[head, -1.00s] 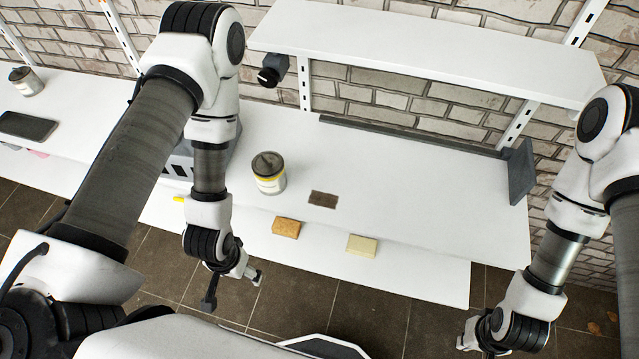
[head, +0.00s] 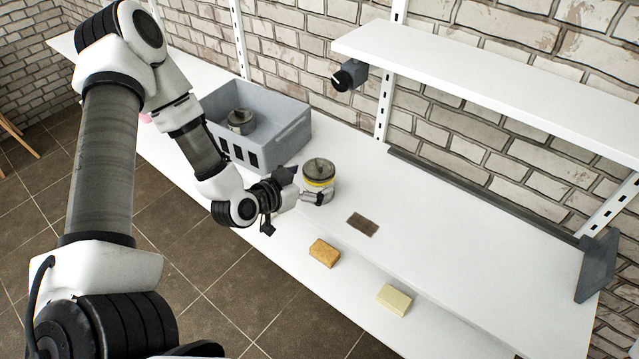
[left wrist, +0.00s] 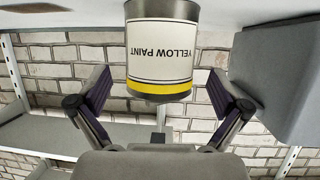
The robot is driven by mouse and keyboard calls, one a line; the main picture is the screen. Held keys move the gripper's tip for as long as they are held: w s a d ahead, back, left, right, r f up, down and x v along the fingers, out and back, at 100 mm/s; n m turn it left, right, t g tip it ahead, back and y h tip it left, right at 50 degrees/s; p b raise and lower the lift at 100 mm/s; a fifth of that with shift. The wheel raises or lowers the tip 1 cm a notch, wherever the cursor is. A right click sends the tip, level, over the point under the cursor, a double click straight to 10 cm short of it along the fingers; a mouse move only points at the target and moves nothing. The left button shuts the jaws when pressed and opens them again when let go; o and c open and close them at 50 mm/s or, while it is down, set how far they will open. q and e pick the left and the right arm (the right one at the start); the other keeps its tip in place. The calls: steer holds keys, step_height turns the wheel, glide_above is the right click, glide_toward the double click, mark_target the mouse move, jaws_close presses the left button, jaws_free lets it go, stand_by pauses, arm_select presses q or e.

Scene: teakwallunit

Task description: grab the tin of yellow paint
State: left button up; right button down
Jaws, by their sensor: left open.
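The tin of yellow paint (head: 319,174) stands upright on the white shelf, with a grey lid, a white label and a yellow band. In the left wrist view the tin (left wrist: 163,48) appears upside down, its label reading "YELLOW PAINT". My left gripper (head: 302,186) is open at the tin's left side, near shelf height. In the left wrist view its two fingers (left wrist: 158,88) stand apart, one toward each side of the tin, with gaps visible. My right gripper is out of view.
A grey crate (head: 285,133) holding another tin (head: 241,121) stands left of the paint. A brown pad (head: 362,224) lies to the right on the shelf (head: 450,260). A sponge (head: 324,252) and a pale block (head: 394,299) sit lower at the front. An upper shelf (head: 480,72) overhangs.

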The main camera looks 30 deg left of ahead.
arm_select(q)
steer(key=x, duration=0.3)
steer(key=shift+w, duration=0.25)
steer(key=shift+s, duration=0.15)
steer(key=c, duration=1.5)
steer(key=shift+r, duration=0.15)
